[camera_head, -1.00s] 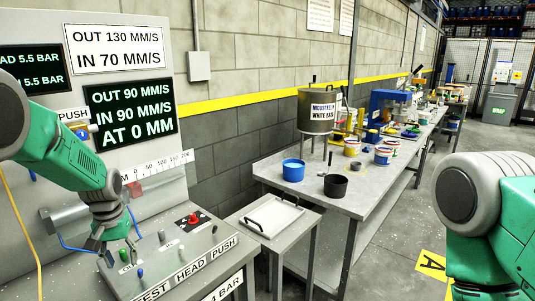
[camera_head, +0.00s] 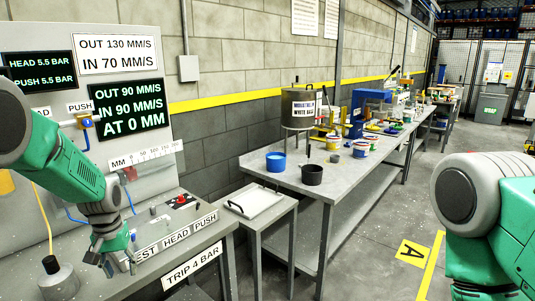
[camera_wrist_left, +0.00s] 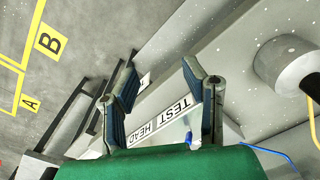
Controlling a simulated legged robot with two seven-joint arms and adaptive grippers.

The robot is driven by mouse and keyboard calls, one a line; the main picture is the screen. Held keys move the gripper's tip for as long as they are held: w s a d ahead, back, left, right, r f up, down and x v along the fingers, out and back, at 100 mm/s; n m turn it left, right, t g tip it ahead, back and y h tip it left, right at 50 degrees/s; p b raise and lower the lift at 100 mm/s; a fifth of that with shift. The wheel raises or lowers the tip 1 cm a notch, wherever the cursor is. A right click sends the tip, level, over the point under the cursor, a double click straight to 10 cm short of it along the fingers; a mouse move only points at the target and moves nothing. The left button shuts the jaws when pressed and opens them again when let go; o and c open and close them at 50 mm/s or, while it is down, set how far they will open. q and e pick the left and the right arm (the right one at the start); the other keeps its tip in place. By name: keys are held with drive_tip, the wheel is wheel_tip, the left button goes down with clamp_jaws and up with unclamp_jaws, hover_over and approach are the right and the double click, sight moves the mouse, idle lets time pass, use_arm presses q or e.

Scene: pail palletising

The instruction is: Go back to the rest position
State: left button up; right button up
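My left gripper (camera_head: 106,262) is in front of the test panel (camera_head: 172,228), low at the left in the head view. In the left wrist view its two fingers (camera_wrist_left: 162,95) are spread apart with nothing between them. Behind them shows the panel face with the words TEST and HEAD (camera_wrist_left: 170,118). My right arm comes in at the right edge of the head view, bent downward; its gripper is out of the picture.
A small stand with a white tray (camera_head: 252,203) is right of the panel. Floor right of the bench is clear.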

use_arm(q)
drive_tip(key=s+d+f+m+b, duration=0.1)
drive_tip(key=s+d+f+b, duration=0.15)
drive_tip(key=s+f, duration=0.7)
drive_tip(key=s+d+f+m+b, duration=0.15)
drive_tip(key=s+f+b, duration=0.25)
drive_tip(key=s+f, duration=0.55)
drive_tip(key=s+d+f+b, duration=0.1)
drive_tip(key=s+f, duration=0.1)
drive_tip(key=s, duration=0.4)
drive_tip(key=s+d+f+b, duration=0.1)
drive_tip(key=s+f+b, duration=0.1)
drive_tip(key=s, duration=0.4)
drive_tip(key=s+d+f+m+b, duration=0.1)
drive_tip(key=s+d+f, duration=0.1)
drive_tip(key=s+f, duration=0.2)
drive_tip(key=s, duration=0.3)
drive_tip(key=shift+f+b, duration=0.25)
drive_tip(key=shift+b, duration=0.15)
use_arm(e)
wheel_tip(320, 180, down, 11)
drive_tip(key=shift+w+a+f, duration=0.2)
drive_tip(key=shift+w+a, duration=0.05)
drive_tip(key=shift+a, duration=0.2)
use_arm(q)
drive_tip(key=shift+c, duration=0.3)
